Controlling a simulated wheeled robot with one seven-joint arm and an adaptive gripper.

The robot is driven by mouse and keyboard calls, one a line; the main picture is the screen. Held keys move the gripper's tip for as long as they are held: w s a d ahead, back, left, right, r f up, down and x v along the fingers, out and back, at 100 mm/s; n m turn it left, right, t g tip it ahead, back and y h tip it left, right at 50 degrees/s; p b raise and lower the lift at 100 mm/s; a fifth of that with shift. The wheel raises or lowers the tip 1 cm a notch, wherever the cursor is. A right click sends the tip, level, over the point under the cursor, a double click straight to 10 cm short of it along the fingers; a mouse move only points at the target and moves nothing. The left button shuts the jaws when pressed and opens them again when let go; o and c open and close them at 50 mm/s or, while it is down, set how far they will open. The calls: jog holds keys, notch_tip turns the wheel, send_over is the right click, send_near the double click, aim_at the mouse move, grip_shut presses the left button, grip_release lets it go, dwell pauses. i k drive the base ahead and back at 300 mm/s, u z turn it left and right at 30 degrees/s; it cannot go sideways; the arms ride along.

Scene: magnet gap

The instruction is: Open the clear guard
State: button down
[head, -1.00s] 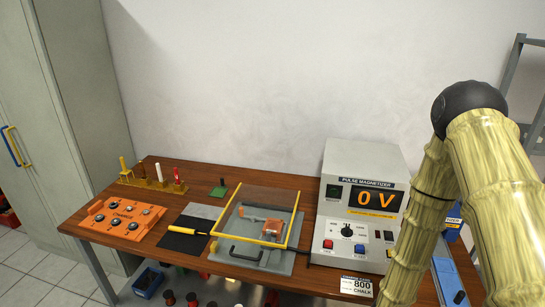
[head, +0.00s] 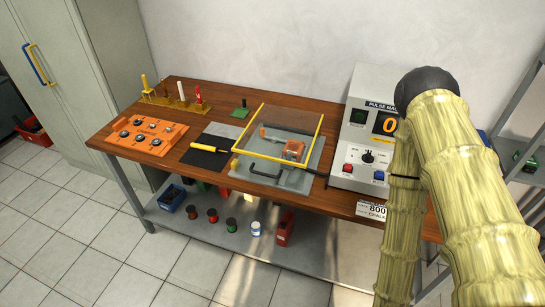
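The clear guard (head: 292,113) is a see-through cover with yellow edges. It stands over a grey plate (head: 305,182) on the wooden bench and looks closed. Through it I see an orange block (head: 293,149). A dark curved handle (head: 264,171) shows at the front left of the guard. My arm fills the right side of the head view, with a bamboo-like surface. My gripper is not in view, so I cannot see what it holds.
The pulse magnetizer (head: 359,150) stands right of the guard. A yellow-handled tool (head: 209,148) lies on a dark mat (head: 204,159) to the left. An orange tray (head: 147,134) is farther left. Several spools and bins stand on the lower shelf (head: 180,224).

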aim_at(233, 149)
jog(key=u, duration=2.75)
jog(key=k, duration=0.75)
jog(key=z, duration=1.45)
